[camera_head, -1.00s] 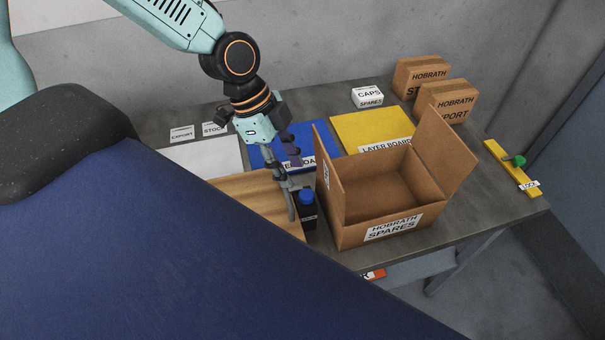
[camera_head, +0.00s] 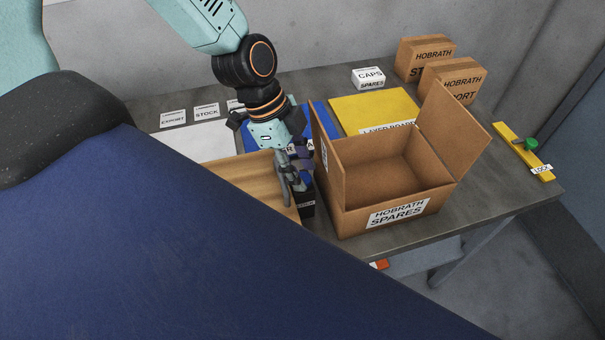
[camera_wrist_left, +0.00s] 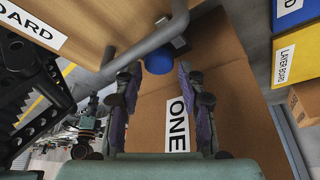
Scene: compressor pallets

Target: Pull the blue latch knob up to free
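The blue latch knob (camera_wrist_left: 158,62) shows in the left wrist view as a round blue cap beside a grey bar, between the fingertips of my left gripper (camera_wrist_left: 157,76). The fingers are spread, with a small gap visible on each side of the knob. In the head view my left gripper (camera_head: 292,178) points down over the small black latch block (camera_head: 307,204), and its fingers hide the knob. I cannot tell how deep the knob sits between the fingers. My right gripper is not in view.
An open cardboard SPARES box (camera_head: 362,220) stands close to the right of the gripper. A wooden board (camera_head: 250,182) lies to its left. Yellow layer boards (camera_head: 372,108), a CAPS box (camera_head: 368,78) and a yellow strip with a green knob (camera_head: 518,148) are farther off.

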